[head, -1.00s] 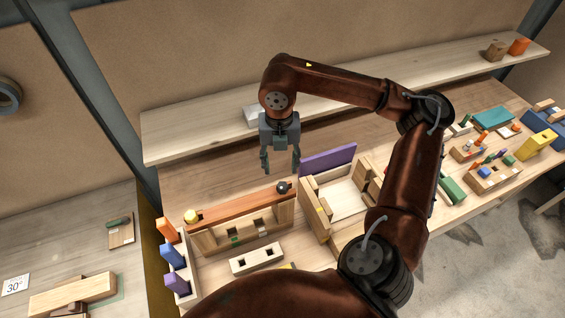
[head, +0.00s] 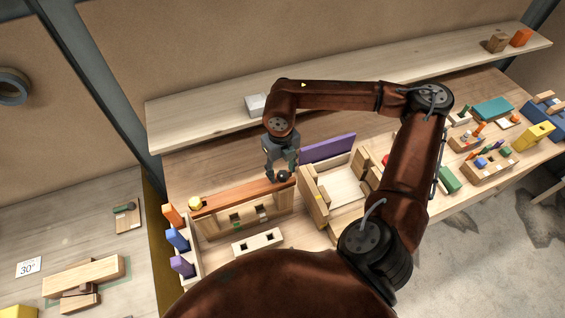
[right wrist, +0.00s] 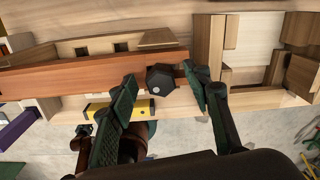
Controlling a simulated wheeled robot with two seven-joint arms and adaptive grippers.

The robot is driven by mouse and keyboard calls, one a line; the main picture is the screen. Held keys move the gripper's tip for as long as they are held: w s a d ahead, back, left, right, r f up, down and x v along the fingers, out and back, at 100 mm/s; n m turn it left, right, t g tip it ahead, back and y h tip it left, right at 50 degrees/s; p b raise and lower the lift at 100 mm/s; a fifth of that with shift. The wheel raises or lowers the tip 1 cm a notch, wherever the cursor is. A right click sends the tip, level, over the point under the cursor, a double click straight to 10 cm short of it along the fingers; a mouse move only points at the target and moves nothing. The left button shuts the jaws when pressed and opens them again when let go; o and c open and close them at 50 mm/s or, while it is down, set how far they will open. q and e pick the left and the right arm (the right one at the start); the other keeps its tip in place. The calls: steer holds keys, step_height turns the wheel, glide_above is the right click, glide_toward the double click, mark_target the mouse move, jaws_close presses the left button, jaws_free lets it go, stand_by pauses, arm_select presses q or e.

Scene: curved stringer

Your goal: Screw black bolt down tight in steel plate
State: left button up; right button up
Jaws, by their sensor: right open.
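The black bolt (head: 283,177) stands at the right end of a red-brown board in the head view. My right gripper (head: 282,173) is open and low over the bolt. I cannot make out a steel plate. The bolt's shank is hidden. My left gripper is not in view.
A wooden tray (head: 343,181) and a purple panel (head: 328,148) stand close on the right. Orange, blue and purple blocks line the left.

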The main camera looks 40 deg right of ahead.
steer(key=shift+f, duration=0.3)
steer(key=shift+c, duration=0.5)
jaws_close()
